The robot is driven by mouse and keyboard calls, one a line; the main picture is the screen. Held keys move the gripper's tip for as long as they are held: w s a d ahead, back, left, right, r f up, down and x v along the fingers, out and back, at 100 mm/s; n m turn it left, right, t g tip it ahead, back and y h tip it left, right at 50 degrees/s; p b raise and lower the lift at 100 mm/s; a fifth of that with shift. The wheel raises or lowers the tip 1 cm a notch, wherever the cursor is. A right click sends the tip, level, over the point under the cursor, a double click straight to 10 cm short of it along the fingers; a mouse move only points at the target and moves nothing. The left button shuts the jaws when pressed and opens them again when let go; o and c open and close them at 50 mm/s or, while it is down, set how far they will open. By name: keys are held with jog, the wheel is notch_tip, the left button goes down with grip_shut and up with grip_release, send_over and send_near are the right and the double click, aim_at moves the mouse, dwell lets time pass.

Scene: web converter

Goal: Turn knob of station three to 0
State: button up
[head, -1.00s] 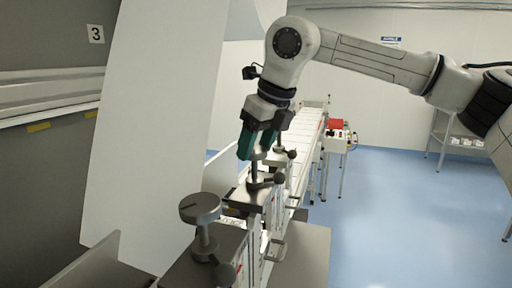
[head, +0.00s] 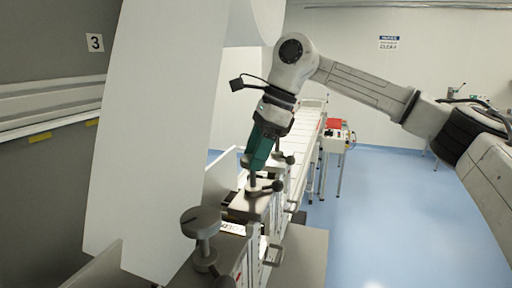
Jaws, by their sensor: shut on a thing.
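A plate marked 3 (head: 95,43) is on the dark machine wall at the upper left. A row of knobs stands along the machine's edge. The nearest, a dark round-topped knob (head: 201,222), is in front and clear of my gripper. My gripper (head: 254,165), with green fingers, points down and is shut on the top of the second knob (head: 253,188) in the row. The fingers hide most of that knob's top; its stem and base show below. Another knob (head: 279,156) is just behind it. I cannot read any dial or setting on the knobs.
A tall pale web sheet (head: 160,130) hangs at the left of the knobs. A conveyor (head: 302,135) runs back behind the gripper. A control box with a red top (head: 334,124) stands beside it. Blue floor (head: 375,215) is open at the right.

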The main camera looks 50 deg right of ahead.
jog(key=shift+w+n+g+y+p, duration=0.1)
jog(key=shift+n+g+y+p, duration=0.3)
jog(key=shift+n, duration=1)
jog(key=o, duration=1.1)
jog(key=shift+c, duration=0.2)
jog(key=shift+d, duration=0.1)
jog(key=b+v, duration=0.1)
jog(key=v, duration=0.9)
jog(key=shift+r, duration=0.4)
jog(key=shift+w+f, duration=0.1)
